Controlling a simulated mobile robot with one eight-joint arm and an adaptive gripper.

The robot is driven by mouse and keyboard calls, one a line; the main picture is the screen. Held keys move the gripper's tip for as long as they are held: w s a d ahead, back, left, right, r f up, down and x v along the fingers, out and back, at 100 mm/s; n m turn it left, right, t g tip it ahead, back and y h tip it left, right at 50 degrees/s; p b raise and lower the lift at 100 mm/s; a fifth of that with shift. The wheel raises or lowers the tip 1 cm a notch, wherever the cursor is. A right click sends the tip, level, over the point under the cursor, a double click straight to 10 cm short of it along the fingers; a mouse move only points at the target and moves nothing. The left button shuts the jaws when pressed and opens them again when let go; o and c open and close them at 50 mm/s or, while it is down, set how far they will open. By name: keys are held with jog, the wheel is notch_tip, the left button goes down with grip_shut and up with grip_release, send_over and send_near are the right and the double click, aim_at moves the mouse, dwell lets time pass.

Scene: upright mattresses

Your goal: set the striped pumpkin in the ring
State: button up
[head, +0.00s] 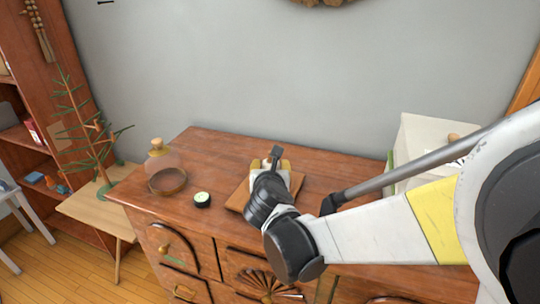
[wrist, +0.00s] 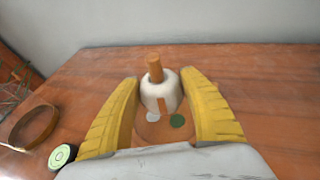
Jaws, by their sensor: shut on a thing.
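The striped pumpkin (wrist: 172,88) is a small whitish body with a brown stem and a brown stripe. In the wrist view it sits between the yellow fingers of my gripper (wrist: 160,88), which is shut on it. In the head view my gripper (head: 272,168) is over the dresser top, and it mostly hides the pumpkin. The brown ring (head: 167,190) lies to the left on the dresser, apart from my gripper. It also shows at the left of the wrist view (wrist: 33,140). Whether the pumpkin touches the surface below is unclear.
A small dark jar with a pale green top (head: 202,199) stands between the ring and my gripper. A glassy vessel (head: 162,156) is behind the ring. A brown board (head: 238,199) lies under my gripper. A white box (head: 425,140) stands at right. The dresser's (head: 200,140) back left is clear.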

jog(key=shift+f+b, duration=0.35)
jog(key=shift+f, duration=0.8)
jog(key=shift+f, duration=0.25)
jog(key=o, duration=1.3)
jog(key=shift+r, duration=0.1)
jog(key=shift+r, duration=0.1)
